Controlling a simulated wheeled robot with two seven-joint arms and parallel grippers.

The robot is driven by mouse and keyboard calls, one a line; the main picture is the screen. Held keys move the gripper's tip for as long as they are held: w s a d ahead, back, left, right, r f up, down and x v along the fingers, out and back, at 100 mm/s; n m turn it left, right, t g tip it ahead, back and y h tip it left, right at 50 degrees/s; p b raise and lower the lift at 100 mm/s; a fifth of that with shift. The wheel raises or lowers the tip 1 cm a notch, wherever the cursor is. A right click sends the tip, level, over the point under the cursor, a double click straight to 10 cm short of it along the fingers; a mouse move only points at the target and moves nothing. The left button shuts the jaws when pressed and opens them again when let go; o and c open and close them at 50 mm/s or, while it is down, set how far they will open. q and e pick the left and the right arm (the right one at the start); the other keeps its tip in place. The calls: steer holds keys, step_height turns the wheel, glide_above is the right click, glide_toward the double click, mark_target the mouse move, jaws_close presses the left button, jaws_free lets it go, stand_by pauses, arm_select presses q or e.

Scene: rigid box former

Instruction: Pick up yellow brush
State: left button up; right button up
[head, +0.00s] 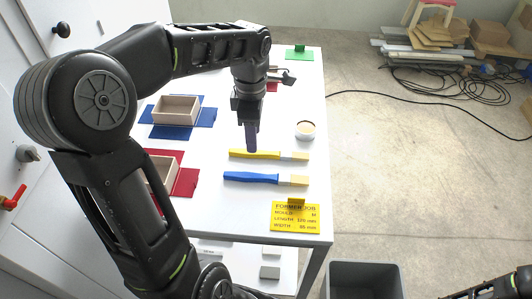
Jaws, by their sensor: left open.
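The yellow brush (256,154) lies flat on the white table, its handle to the left and its pale bristles to the right. A blue brush (252,178) lies just in front of it, roughly parallel. My left gripper (251,146) points down right over the yellow brush's handle and is open; its fingers overlap in this view, so the gap between them is not visible. Whether the fingers touch the handle I cannot tell. Of my right arm only a dark part shows at the lower right corner; its gripper cannot be made out.
A round pot (305,130) stands right of the brushes. A yellow job sign (295,217) is near the table's front right. Box trays sit on blue (205,116) and red (187,182) sheets at left. A grey bin (364,281) stands on the floor.

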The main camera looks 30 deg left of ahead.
mark_target(269, 155)
arm_select(q)
step_height(269, 155, down, 5)
steer(key=shift+f+p, duration=0.1)
steer(key=shift+p, duration=0.55)
steer(key=shift+c, duration=0.6)
jaws_close()
